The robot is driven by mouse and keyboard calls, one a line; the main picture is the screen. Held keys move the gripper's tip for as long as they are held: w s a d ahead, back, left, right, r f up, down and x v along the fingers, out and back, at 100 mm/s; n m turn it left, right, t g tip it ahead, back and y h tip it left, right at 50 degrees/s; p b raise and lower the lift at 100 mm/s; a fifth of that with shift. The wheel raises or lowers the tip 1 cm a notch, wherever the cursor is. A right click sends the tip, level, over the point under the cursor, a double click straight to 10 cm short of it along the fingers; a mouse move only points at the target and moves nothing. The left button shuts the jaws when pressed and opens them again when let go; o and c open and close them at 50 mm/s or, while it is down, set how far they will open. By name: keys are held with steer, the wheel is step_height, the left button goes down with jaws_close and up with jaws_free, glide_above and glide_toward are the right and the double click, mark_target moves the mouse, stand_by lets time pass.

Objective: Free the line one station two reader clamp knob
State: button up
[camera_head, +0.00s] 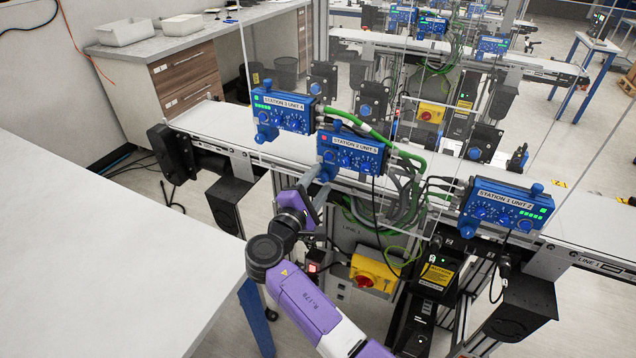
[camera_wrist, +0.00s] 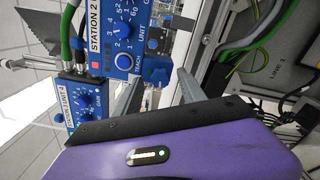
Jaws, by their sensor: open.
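The blue station 2 reader unit (camera_head: 350,152) stands at the near edge of the line 1 conveyor, with a red light on its face; it also shows in the wrist view (camera_wrist: 128,30). A blue knob (camera_wrist: 157,73) sits at the unit's lower end, likely its clamp knob. In the head view it is mostly hidden by my gripper (camera_head: 322,178). In the wrist view my gripper (camera_wrist: 157,85) is open, with one grey finger on each side of the knob. I cannot tell whether either finger touches it.
Station 3 unit 4 (camera_head: 283,110) and station 1 unit 2 (camera_head: 506,207) flank it, both with green lights. Green and grey cables (camera_head: 400,165) hang just right. A yellow box with a red switch (camera_head: 374,273) is below. A white table (camera_head: 95,250) is at left.

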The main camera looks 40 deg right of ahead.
steer(key=b+v, duration=0.2)
steer(key=v, duration=0.5)
steer(key=shift+a, duration=0.35)
steer(key=w+a+f+t+y, duration=0.2)
steer(key=w+a+t+y, duration=0.3)
steer(key=w+a+t, duration=0.1)
steer(key=s+a+f+t+y, duration=0.3)
steer(key=s+a+f+y, duration=0.3)
steer(key=s+a+y, duration=0.35)
steer(key=s+r+m+y, duration=0.1)
steer(key=s+m, duration=0.3)
steer(key=s, duration=1.3)
steer(key=s+a+r+m+y+b, duration=0.1)
steer(key=s+r+m, duration=0.3)
steer(key=s, duration=1.3)
steer(key=shift+a+m, duration=0.15)
steer(key=shift+m, duration=0.35)
